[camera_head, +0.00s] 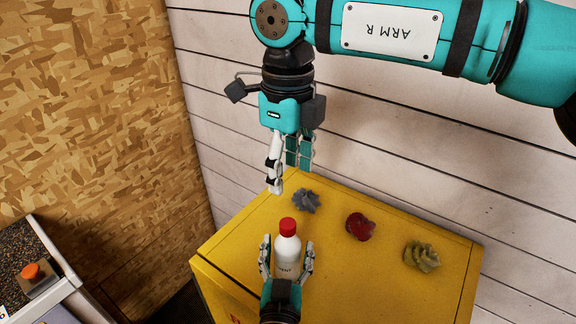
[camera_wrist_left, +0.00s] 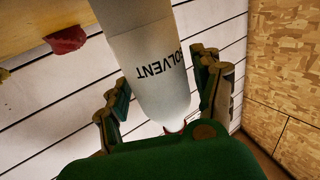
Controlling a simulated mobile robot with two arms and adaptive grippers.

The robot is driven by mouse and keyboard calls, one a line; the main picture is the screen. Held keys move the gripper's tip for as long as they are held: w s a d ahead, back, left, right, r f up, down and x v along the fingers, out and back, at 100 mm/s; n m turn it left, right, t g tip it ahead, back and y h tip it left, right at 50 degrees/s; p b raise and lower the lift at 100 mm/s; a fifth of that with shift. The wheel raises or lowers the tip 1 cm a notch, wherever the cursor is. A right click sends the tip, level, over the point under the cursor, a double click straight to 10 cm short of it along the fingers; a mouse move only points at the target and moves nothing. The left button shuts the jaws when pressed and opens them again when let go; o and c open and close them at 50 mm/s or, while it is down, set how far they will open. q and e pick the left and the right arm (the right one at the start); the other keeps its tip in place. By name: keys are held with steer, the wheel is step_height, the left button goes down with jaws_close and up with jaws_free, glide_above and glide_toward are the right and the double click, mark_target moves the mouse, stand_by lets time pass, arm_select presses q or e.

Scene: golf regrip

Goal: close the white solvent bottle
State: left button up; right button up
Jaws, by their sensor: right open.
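The white solvent bottle (camera_head: 288,255) stands upright on the yellow cabinet top (camera_head: 400,297), with a red cap (camera_head: 288,227) on its neck. Whether the cap is tight cannot be told. My left gripper (camera_head: 287,258) is low at the bottle, one finger on each side. In the left wrist view, the bottle (camera_wrist_left: 155,65) is between the fingers of my left gripper (camera_wrist_left: 163,95), with gaps visible on both sides, so it looks open. My right gripper (camera_head: 289,172) hangs above and behind the bottle, fingers down, open and empty, apart from the cap.
A grey crumpled rag (camera_head: 306,201), a red one (camera_head: 360,227) and a yellow-green one (camera_head: 422,257) lie behind and right of the bottle. A white plank wall (camera_head: 420,170) stands behind the cabinet. An orange button (camera_head: 32,271) is on a stand at lower left.

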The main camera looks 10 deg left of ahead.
arm_select(q)
steer(key=shift+o, duration=0.4)
steer(key=shift+s+f, duration=0.1)
steer(key=shift+s, duration=0.25)
steer(key=s, duration=0.3)
steer(key=s+d, duration=0.1)
steer(key=s, duration=0.7)
steer(key=shift+s+d, duration=0.1)
steer(key=shift+d, duration=0.15)
